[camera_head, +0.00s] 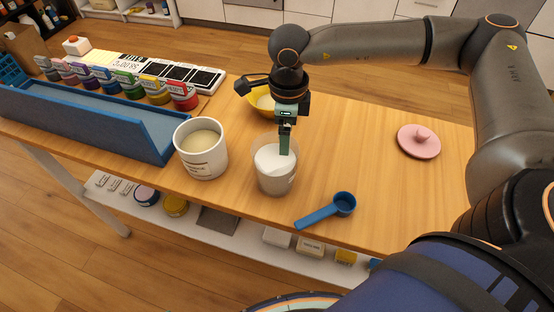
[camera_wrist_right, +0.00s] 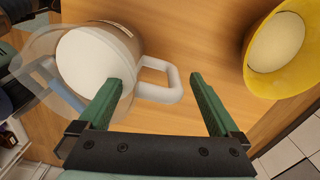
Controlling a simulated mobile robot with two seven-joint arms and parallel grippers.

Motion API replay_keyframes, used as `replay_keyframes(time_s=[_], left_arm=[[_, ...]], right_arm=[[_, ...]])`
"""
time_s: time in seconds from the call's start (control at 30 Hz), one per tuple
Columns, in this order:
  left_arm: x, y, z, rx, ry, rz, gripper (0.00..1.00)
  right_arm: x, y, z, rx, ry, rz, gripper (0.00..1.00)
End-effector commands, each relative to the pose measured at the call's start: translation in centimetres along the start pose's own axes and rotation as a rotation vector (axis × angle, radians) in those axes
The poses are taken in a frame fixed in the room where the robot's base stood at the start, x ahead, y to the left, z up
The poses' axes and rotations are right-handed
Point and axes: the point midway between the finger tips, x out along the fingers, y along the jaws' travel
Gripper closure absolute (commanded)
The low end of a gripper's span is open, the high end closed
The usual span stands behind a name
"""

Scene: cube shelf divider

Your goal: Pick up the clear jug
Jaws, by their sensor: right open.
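The clear jug (camera_head: 276,187) stands upright on the wooden table, with white contents inside. It also shows at the left of the right wrist view (camera_wrist_right: 32,62), its pale handle (camera_wrist_right: 174,82) facing my fingers. My right gripper (camera_head: 285,148) points down at the far side of the jug, its green fingers overlapping the rim in the head view. In the wrist view, the right gripper (camera_wrist_right: 156,78) is open, with part of the handle showing between its fingers. Whether a finger touches the jug, I cannot tell. My left gripper is out of view.
A white tub (camera_head: 202,160) stands left of the jug. A yellow bowl (camera_head: 254,110) sits behind it, near my wrist. A blue scoop (camera_head: 328,209) lies right of the jug, and a pink lid (camera_head: 418,142) farther right. A blue divider tray (camera_head: 100,130) fills the left.

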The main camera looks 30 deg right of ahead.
Motion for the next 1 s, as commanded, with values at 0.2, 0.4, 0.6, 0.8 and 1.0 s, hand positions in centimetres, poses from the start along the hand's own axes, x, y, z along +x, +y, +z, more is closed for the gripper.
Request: replay_keyframes(time_s=[0.2,0.4,0.6,0.8,1.0], left_arm=[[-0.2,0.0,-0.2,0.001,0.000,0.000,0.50],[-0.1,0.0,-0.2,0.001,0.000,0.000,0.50],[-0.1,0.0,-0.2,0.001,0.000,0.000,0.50],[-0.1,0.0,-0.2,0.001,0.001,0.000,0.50],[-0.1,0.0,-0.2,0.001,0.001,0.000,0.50]], right_arm=[[2.2,0.0,0.0,0.000,0.000,-0.001,0.01],[2.3,0.0,0.0,0.000,-0.001,-0.001,0.01],[2.3,0.0,0.0,0.000,-0.001,-0.001,0.21],[2.3,0.0,0.0,0.000,-0.001,-0.001,0.43],[2.3,0.0,0.0,0.000,-0.001,-0.001,0.66]])
